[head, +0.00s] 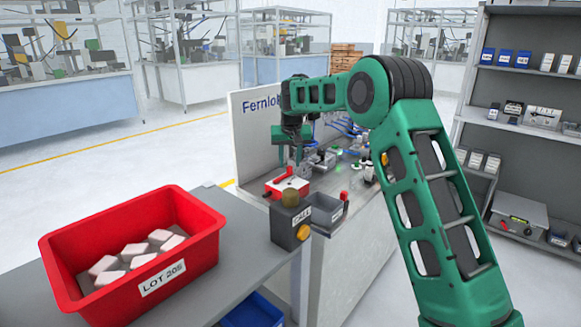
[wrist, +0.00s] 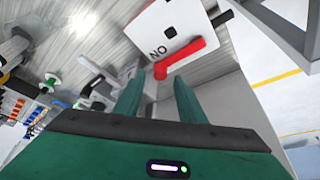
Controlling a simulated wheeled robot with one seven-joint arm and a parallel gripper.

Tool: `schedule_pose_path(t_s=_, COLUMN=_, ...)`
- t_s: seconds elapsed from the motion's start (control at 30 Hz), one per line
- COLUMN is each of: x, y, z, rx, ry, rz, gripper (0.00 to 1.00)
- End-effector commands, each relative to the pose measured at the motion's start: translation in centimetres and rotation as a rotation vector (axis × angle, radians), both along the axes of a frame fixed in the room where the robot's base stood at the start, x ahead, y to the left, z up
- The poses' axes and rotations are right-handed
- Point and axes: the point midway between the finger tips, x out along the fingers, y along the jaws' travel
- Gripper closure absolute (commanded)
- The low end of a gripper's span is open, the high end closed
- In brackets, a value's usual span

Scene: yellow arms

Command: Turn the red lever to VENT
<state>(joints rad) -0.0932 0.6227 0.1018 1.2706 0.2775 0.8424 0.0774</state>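The red lever (wrist: 183,57) shows in the wrist view on a white plate (wrist: 165,22) with a dark square and the letters "NO". I cannot read a VENT mark. In the head view the white-topped red unit (head: 289,188) stands on the bench, with a red part on top below my gripper (head: 290,155). In the wrist view my gripper (wrist: 156,82) has its two green fingers apart with nothing held between them. The lever's bent end lies just beyond the gap between the fingertips. I cannot tell whether they touch it.
A red crate (head: 62,268) marked LOT 205 holds several pale blocks on the grey counter (head: 222,270). A CALL box (head: 291,226) with a yellow button and a small grey bin (head: 328,218) stand near the unit. Hoses and fittings crowd the bench behind. Shelves (head: 520,75) stand at right.

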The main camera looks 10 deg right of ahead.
Motion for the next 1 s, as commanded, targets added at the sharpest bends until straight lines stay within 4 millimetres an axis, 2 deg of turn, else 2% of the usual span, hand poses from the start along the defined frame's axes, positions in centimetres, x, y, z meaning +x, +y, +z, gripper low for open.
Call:
schedule_pose_path(t_s=0.2, x=0.7, y=-0.1, z=-1.6, rx=0.000, ry=0.000, rz=0.000, gripper=0.64)
schedule_pose_path(t_s=0.53, x=0.8, y=-0.1, z=-1.9, rx=0.000, ry=0.000, rz=0.000, gripper=0.64)
schedule_pose_path(t_s=0.6, x=0.8, y=-0.1, z=-1.9, rx=0.000, ry=0.000, rz=0.000, gripper=0.80)
schedule_pose_path(t_s=0.7, x=0.8, y=-0.1, z=-1.9, rx=0.000, ry=0.000, rz=0.000, gripper=1.00)
schedule_pose_path(t_s=0.77, x=0.8, y=-0.1, z=-1.9, rx=0.000, ry=0.000, rz=0.000, gripper=1.00)
schedule_pose_path(t_s=0.8, x=0.7, y=-1.0, z=-1.9, rx=0.000, ry=0.000, rz=-0.001, gripper=1.00)
schedule_pose_path(t_s=0.87, x=0.7, y=-0.6, z=-1.9, rx=0.000, ry=0.000, rz=-0.002, gripper=1.00)
schedule_pose_path(t_s=1.0, x=0.7, y=-1.1, z=-1.9, rx=-0.001, ry=-0.001, rz=-0.022, gripper=1.00)
